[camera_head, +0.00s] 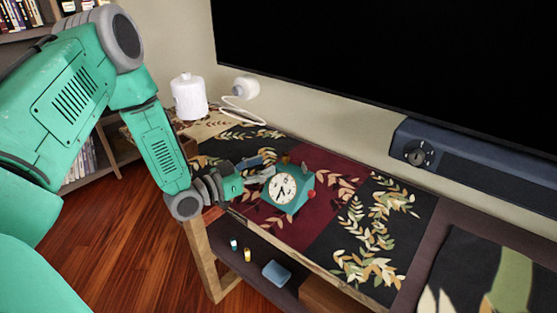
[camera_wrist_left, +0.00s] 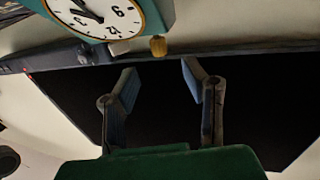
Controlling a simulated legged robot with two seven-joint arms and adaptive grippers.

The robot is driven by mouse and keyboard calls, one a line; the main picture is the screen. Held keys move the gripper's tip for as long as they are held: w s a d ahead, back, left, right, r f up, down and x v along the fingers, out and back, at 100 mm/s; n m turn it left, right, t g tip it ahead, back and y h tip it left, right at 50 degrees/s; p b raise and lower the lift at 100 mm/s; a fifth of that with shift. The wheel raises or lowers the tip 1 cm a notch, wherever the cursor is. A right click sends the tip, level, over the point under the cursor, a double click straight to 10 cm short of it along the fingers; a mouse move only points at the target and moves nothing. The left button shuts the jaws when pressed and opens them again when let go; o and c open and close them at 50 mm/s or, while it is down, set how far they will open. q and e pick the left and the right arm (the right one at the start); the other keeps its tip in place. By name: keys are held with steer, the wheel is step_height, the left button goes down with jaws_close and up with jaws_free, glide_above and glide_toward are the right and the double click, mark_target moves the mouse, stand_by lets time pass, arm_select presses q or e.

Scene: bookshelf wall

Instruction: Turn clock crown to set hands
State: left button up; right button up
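The teal clock (camera_head: 301,199) with a round white face (camera_head: 284,188) stands on the patterned runner. In the left wrist view the clock (camera_wrist_left: 160,14) is at the top, appearing upside down, partly cut off by the frame. A small yellow knob (camera_wrist_left: 158,46) sticks out from its top edge, with a pale block (camera_wrist_left: 119,47) beside it. My left gripper (camera_head: 264,167) is beside the clock, at its left in the head view. In the left wrist view its two fingers (camera_wrist_left: 160,70) are apart with nothing between them, and the knob is just beyond the tips. My right gripper is not visible.
A large black screen (camera_head: 400,60) hangs behind, above a dark blue soundbar (camera_head: 470,165). A white canister (camera_head: 188,97) stands at the back left. A lower shelf holds a blue box (camera_head: 276,273) and small bottles (camera_head: 247,255). The runner right of the clock is clear.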

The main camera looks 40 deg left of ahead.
arm_select(q)
steer(key=v, duration=0.4)
steer(key=shift+s+a, duration=0.1)
stand_by(0.5)
